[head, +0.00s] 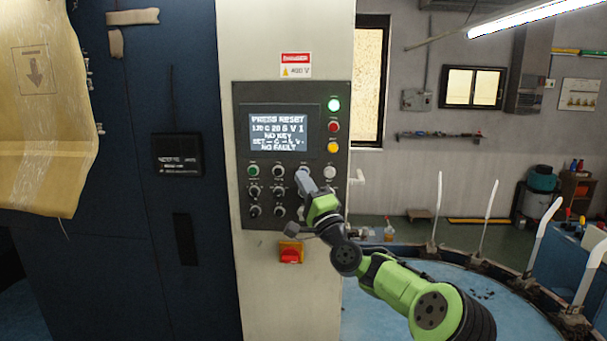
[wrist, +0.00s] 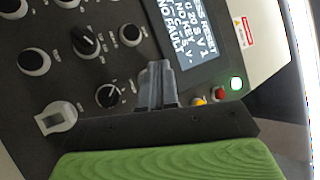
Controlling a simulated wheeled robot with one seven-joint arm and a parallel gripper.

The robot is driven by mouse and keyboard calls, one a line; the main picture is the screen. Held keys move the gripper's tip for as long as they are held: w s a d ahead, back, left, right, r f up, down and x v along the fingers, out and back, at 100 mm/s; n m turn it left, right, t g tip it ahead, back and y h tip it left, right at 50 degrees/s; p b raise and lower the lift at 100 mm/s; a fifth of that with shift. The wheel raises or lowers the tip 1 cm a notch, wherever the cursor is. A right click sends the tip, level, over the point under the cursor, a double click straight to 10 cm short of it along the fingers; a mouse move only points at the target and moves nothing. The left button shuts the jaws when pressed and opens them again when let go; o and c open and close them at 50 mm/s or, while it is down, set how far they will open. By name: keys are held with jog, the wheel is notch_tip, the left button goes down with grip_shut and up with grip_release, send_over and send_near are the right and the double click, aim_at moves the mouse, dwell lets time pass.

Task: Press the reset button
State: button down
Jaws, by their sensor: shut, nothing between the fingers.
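The control panel (head: 241,130) is dark, on a pale cabinet. Its screen (head: 283,131) reads "PRESS RESET", with "NO KEY" and "NO FAULT" below. Below the screen are a green button (head: 253,171), a black button (head: 279,171) and a whitish button (head: 330,172). Their labels are too small to read, so I cannot tell which is reset. My gripper (head: 302,174) is shut and empty, its tip over the panel just below the screen, hiding what lies behind. In the wrist view the shut fingers (wrist: 157,70) point at the panel beside the screen; contact is unclear.
Green (head: 333,105), red (head: 333,127) and yellow (head: 333,147) round fittings line the screen's right side. Several rotary knobs (head: 254,191) sit below the buttons. A red switch on a yellow plate (head: 290,253) is under the panel. A brown sheet (head: 45,110) hangs at left.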

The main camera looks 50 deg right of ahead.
jog(key=shift+d, duration=0.1)
jog(key=shift+w+d, duration=0.25)
jog(key=shift+w, duration=0.05)
jog(key=shift+w+d+p, duration=0.25)
jog(key=shift+d+p, duration=0.1)
jog(key=shift+p, duration=0.05)
dwell(0.8)
jog(key=shift+s+a, duration=0.1)
jog(key=shift+s+a+b, duration=0.45)
jog(key=shift+a+b, duration=0.1)
jog(key=shift+b, duration=0.05)
jog(key=shift+s+a+b, duration=0.65)
jog(key=shift+s+a, duration=0.15)
jog(key=shift+a, duration=0.2)
jog(key=shift+s+a+b, duration=0.6)
jog(key=shift+s+a, duration=0.15)
jog(key=shift+a, duration=0.25)
